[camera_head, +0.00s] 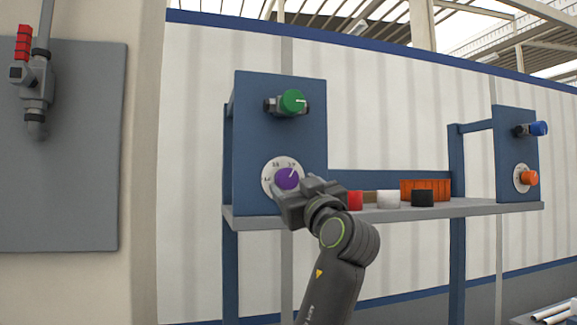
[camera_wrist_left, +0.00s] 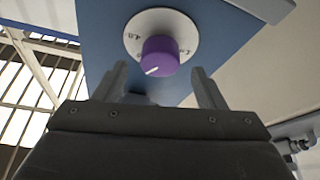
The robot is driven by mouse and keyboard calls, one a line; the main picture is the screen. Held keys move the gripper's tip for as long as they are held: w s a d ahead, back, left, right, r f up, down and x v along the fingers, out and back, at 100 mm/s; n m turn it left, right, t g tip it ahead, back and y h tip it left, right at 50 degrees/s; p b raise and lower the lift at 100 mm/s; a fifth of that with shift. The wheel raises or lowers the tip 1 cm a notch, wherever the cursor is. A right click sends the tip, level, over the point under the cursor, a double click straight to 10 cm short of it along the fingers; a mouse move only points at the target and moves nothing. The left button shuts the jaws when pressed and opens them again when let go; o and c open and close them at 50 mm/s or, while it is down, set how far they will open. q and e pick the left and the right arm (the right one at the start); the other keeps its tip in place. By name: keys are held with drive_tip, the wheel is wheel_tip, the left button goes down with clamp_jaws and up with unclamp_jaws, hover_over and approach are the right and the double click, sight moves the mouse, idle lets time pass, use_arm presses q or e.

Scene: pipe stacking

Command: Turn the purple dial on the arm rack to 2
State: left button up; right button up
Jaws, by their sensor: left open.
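The purple dial (camera_head: 287,178) sits on a white round scale plate on the lower part of the blue left panel (camera_head: 262,135). Its white pointer line points to the upper right in the head view. In the left wrist view the purple dial (camera_wrist_left: 160,56) is ahead, with its pointer line toward the lower left; the scale marks are too small to read surely. My left gripper (camera_head: 290,192) is just in front of the dial. Its two fingers (camera_wrist_left: 162,88) are open, one to either side of the dial, with nothing between them. My right gripper is out of view.
A green knob (camera_head: 292,101) is above the purple dial. A grey shelf (camera_head: 470,208) holds red, white and black pieces and an orange crate (camera_head: 425,190). The right panel (camera_head: 507,150) carries a blue knob (camera_head: 538,129) and an orange dial (camera_head: 529,178).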

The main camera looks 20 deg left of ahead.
sight(289, 180)
use_arm(q)
drive_tip(key=shift+p+x, duration=0.8)
drive_tip(key=shift+x, duration=1.3)
drive_tip(key=c, duration=1)
